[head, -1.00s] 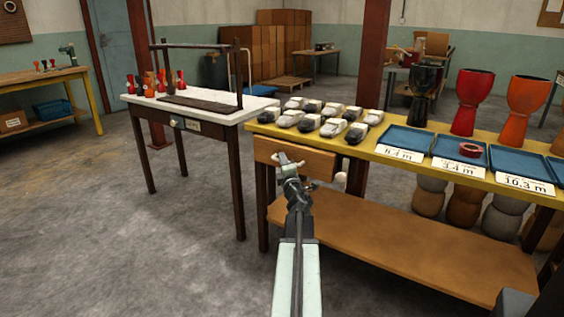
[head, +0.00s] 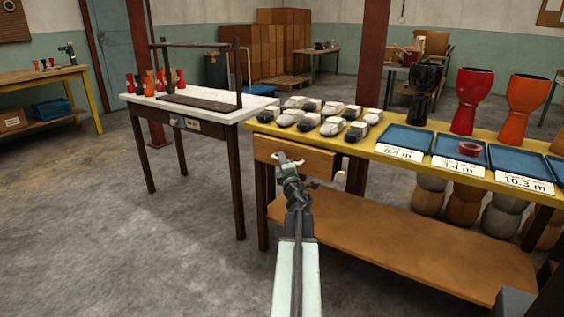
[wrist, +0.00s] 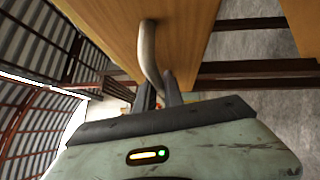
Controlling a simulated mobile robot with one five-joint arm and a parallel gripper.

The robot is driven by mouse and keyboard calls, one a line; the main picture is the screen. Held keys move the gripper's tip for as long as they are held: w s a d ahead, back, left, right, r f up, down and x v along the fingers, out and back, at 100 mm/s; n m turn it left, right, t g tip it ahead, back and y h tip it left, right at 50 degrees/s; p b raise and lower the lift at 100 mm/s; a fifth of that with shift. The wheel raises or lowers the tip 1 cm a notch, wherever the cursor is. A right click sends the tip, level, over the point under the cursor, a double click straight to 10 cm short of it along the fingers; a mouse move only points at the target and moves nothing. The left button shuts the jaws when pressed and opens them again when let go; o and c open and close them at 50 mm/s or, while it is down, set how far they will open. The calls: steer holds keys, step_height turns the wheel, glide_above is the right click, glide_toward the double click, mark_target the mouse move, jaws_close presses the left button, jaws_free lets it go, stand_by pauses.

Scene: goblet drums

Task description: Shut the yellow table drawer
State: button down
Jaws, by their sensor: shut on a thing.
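The yellow table (head: 390,153) stands at the right in the head view. Its wooden drawer (head: 318,163) is under the left end of the top, and its front appears to stand a little out from the table. My gripper (head: 289,160) is at the drawer front, with its fingers shut on the curved metal handle. In the wrist view the handle (wrist: 148,50) runs down from the wooden drawer front (wrist: 185,35) to my fingers (wrist: 167,92). The fingers partly hide the handle's lower end. The drawer's inside is hidden.
Blue trays (head: 405,138) with signs and several goblet drums (head: 473,100) stand on the tabletop, with rows of small grey-and-white items (head: 333,126). A lower wooden shelf (head: 400,240) juts out below. A white-topped table (head: 215,115) stands left. The floor at front left is clear.

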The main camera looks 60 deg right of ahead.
mark_target(289, 156)
stand_by(0.8)
steer(key=d, duration=0.4)
steer(key=shift+d, duration=0.25)
steer(key=c, duration=1.7)
jaws_free()
steer(key=shift+s, duration=0.1)
steer(key=b+v, duration=0.1)
steer(key=v, duration=0.6)
steer(key=shift+s+a, duration=0.2)
steer(key=shift+a, duration=0.2)
